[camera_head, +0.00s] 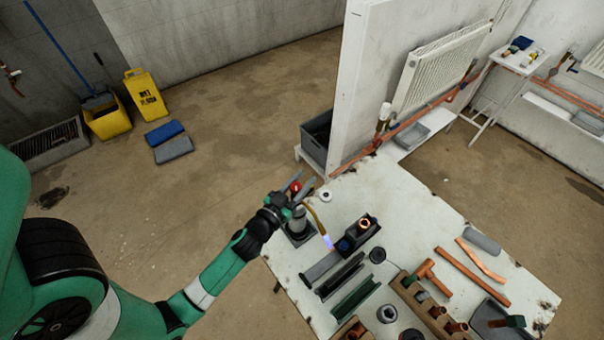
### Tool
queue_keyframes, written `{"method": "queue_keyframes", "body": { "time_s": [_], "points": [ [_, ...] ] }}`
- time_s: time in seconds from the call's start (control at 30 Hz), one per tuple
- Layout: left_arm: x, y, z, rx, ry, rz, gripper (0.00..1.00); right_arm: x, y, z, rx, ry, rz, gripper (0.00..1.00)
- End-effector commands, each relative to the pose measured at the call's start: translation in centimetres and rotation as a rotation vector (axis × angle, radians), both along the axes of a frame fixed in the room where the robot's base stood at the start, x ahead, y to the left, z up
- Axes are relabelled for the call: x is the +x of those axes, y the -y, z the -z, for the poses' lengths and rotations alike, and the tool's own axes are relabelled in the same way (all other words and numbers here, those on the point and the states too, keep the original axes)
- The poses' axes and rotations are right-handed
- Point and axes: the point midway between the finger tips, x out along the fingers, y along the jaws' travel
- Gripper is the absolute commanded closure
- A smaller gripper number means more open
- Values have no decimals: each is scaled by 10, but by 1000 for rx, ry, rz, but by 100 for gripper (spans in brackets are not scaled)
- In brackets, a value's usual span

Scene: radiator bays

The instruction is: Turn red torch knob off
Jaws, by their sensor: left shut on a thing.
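The torch (300,224) stands upright at the left edge of the white worktable, on a dark base. Its brass tube (317,221) slants down to the right, and a blue-violet flame (328,242) shows at its tip. The red knob (295,187) is at the top of the torch. My left gripper (297,190) reaches in from the left at knob height and is shut with the red knob between its fingers. The fingers partly hide the knob and the torch's top. My right gripper is not in view.
On the worktable (395,200), a dark block with a copper ring (361,227) stands close right of the flame. Grey and green channels (355,297), a copper tee (433,276) and a wooden fitting holder (418,305) lie nearer. A partition wall (350,90) rises behind.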

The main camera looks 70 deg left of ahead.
Motion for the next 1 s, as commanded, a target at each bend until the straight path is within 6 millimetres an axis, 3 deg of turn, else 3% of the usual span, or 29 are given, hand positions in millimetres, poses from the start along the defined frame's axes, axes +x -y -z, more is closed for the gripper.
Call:
{"method": "queue_keyframes", "body": {
  "time_s": [0.03, 0.2, 0.4, 0.5, 0.67, 1.0],
  "points": [
    [-1, -1, -11, -5, -6, 14, 100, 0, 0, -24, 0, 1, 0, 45],
    [0, 1, -14, -6, -7, 97, 100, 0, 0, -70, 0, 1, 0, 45],
    [2, 3, -12, -6, -4, 224, 100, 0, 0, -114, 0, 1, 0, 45],
    [3, 5, -9, -5, -3, 297, 100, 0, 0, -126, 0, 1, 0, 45],
    [4, 8, -3, -3, -2, 437, 100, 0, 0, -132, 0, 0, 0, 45],
    [4, 19, 3, 1, -1, 748, 100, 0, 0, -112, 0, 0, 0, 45]
  ]
}}
